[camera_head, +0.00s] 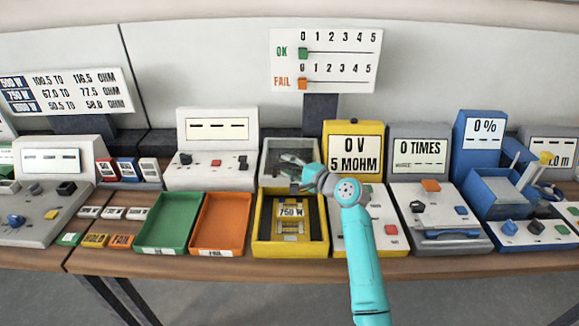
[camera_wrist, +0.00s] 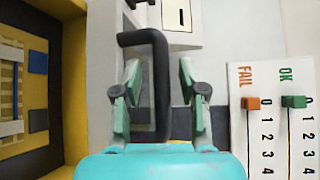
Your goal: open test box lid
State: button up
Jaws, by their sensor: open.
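The yellow test box (camera_head: 257,246) stands on the bench in the head view, with a 750 W part (camera_head: 290,211) inside. Its grey-framed clear lid (camera_head: 263,160) stands raised at the back of the box, so the inside shows. My gripper (camera_head: 297,181) is in front of the lid and hides part of it. In the wrist view, the lid's black handle (camera_wrist: 160,75) runs between the two green fingertips of my gripper (camera_wrist: 160,85). The fingers are open, one on each side of the handle bar. I cannot tell whether either touches it.
A green tray (camera_head: 164,250) and an orange tray (camera_head: 218,251) sit left of the box. A yellow meter (camera_head: 372,130) and its panel stand close on the right, under my arm. An OK/FAIL counter board (camera_head: 345,60) stands behind.

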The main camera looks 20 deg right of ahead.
jog(key=v, duration=1.2)
dwell(0.5)
